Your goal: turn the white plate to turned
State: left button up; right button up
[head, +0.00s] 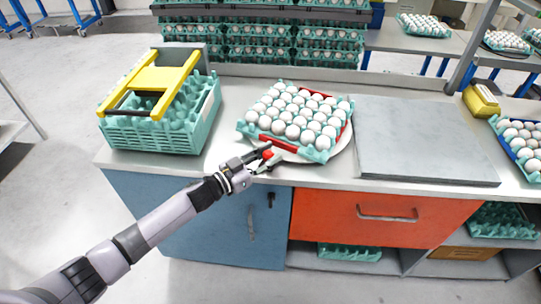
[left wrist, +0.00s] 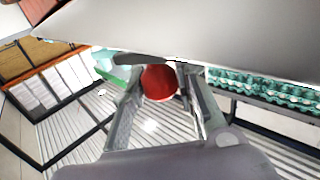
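The round white plate (head: 341,146) lies on the counter, mostly hidden under a teal tray (head: 318,156) filled with white eggs. Red strips (head: 286,146) show at the tray's front and right edges. A red ball-like knob (head: 267,154) sits at the plate's front left. My left gripper (head: 264,159) reaches in from the left at the counter's front edge, its fingers on either side of the knob. In the left wrist view the red knob (left wrist: 160,82) fills the gap between the fingertips; whether they touch it is unclear. My right gripper is in neither view.
A teal crate (head: 165,138) with a yellow handle stands left of the plate. A flat grey slab (head: 420,140) lies close to its right. Egg racks (head: 290,40) stand behind. An orange drawer (head: 370,220) is below the counter.

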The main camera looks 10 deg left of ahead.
pick_arm(q)
jog(key=o, duration=0.5)
jog(key=v, duration=1.2)
jog(key=shift+a, duration=0.1)
jog(key=shift+w, duration=0.1)
jog(key=shift+c, duration=0.5)
